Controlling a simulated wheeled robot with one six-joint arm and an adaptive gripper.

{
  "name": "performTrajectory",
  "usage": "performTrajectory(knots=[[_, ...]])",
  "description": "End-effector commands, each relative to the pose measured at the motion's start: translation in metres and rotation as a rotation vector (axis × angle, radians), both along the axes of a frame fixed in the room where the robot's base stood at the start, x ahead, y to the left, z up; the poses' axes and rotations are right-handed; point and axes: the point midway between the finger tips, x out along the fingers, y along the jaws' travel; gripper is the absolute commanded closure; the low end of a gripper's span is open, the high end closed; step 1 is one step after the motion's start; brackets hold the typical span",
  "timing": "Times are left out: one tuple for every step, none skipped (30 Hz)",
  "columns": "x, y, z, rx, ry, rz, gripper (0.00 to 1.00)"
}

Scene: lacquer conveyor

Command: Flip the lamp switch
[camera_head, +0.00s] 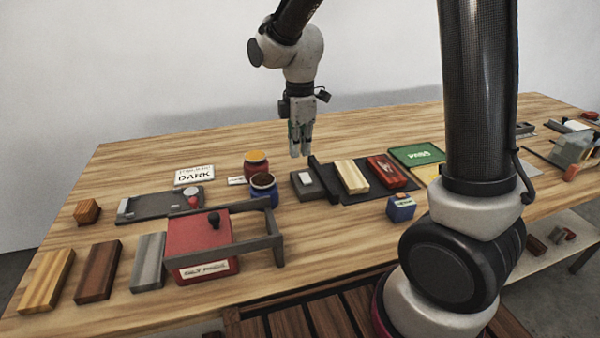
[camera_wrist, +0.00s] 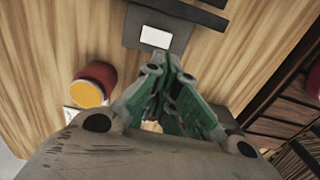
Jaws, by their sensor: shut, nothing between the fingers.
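A small dark grey box (camera_head: 318,192) with a white plate (camera_head: 305,178) on top looks like the lamp switch. It sits on the table, left of the black conveyor-like strip. My gripper (camera_head: 300,153) is shut and empty, pointing down above and a little behind it in the head view, apart from it. In the wrist view the shut fingertips (camera_wrist: 170,58) lie just below and right of the white plate (camera_wrist: 155,37) in the picture. The exact height gap and the switch's position cannot be told.
A red jar with a yellow lid (camera_head: 257,166) and a blue jar (camera_head: 264,188) stand left of the switch. A red box (camera_head: 200,240) with a grey frame is at front left. Wooden and red blocks lie right of the switch. A "DARK" sign (camera_head: 194,174) lies left.

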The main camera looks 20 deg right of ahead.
Motion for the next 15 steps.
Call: performTrajectory(knots=[[-0.001, 0.0, -0.012, -0.002, 0.005, 0.0, 1.0], [-0.002, -0.001, -0.019, -0.002, 0.006, 0.0, 1.0], [-0.001, 0.0, -0.027, -0.002, 0.004, 0.0, 1.0], [-0.001, 0.0, -0.033, -0.002, 0.004, 0.0, 1.0], [-0.001, 0.0, -0.039, -0.002, 0.004, 0.0, 1.0], [-0.001, 0.0, -0.046, -0.002, 0.004, 0.0, 1.0], [-0.001, 0.0, -0.051, -0.002, 0.004, 0.0, 1.0], [-0.001, 0.0, -0.055, -0.002, 0.004, 0.0, 1.0], [-0.001, 0.0, -0.06, -0.001, 0.002, 0.0, 1.0], [-0.001, 0.0, -0.064, -0.001, 0.002, 0.0, 1.0], [-0.001, 0.0, -0.067, -0.001, 0.002, 0.0, 1.0], [-0.001, 0.0, -0.071, -0.001, 0.002, 0.0, 1.0], [-0.001, 0.0, -0.073, -0.001, 0.002, 0.0, 1.0], [-0.001, 0.0, -0.075, -0.001, 0.001, 0.0, 1.0], [0.0, 0.0, -0.076, 0.0, 0.0, 0.0, 1.0]])
